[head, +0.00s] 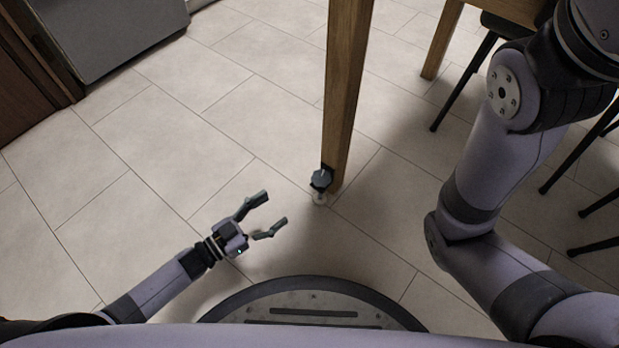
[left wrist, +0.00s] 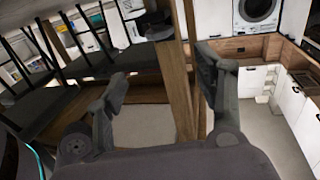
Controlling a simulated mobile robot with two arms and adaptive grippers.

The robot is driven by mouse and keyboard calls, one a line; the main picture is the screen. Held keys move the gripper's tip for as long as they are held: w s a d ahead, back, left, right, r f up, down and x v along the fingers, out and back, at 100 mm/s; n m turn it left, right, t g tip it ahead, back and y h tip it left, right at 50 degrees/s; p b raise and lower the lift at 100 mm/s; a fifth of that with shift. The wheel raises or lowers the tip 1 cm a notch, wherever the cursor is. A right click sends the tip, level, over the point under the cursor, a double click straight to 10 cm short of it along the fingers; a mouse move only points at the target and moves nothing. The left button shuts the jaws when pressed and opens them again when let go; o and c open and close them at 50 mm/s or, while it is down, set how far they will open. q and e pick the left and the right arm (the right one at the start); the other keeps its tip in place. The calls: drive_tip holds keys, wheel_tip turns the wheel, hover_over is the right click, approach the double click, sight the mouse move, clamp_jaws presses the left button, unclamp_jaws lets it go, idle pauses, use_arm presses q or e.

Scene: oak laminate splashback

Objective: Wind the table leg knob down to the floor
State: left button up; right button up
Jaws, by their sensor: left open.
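The wooden table leg (head: 345,90) comes down to the tiled floor in the middle of the head view. A dark knob (head: 321,180) sits on the left side of its lower end, above a small pale foot (head: 319,198) at the floor. My left gripper (head: 276,208) is open and empty, left of the knob and apart from it, fingers pointing toward the leg. In the left wrist view a wooden leg (left wrist: 178,90) stands between the open fingers (left wrist: 163,76); I cannot make out the knob clearly there. My right arm shows at the right, but its gripper is out of view.
Another wooden leg (head: 441,40) and dark chair legs (head: 465,82) stand at the right. A grey appliance (head: 115,35) stands at the upper left. The tiled floor (head: 170,140) left of the leg is clear. A washing machine (left wrist: 256,12) shows in the left wrist view.

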sight(313, 181)
use_arm(q)
drive_tip(key=b+x, duration=0.6)
drive_tip(key=x, duration=0.8)
drive_tip(key=shift+w+d+f+b, duration=0.1)
drive_tip(key=shift+d+f+b, duration=0.05)
drive_tip(key=shift+b, duration=0.2)
drive_tip(key=shift+w+d, duration=0.2)
drive_tip(key=shift+d, duration=0.05)
drive_tip(key=shift+c, duration=0.3)
drive_tip(key=c, duration=1.1)
drive_tip(key=shift+w+a+r+m+g+h+p, duration=0.15)
drive_tip(key=shift+r+m+g+h+p, duration=0.15)
drive_tip(key=shift+m+g+h+p, duration=0.15)
drive_tip(key=shift+f+m+g+h, duration=0.2)
drive_tip(key=shift+m+g+h, duration=0.2)
drive_tip(key=shift+g, duration=0.25)
drive_tip(key=o, duration=1.2)
drive_tip(key=shift+c, duration=0.2)
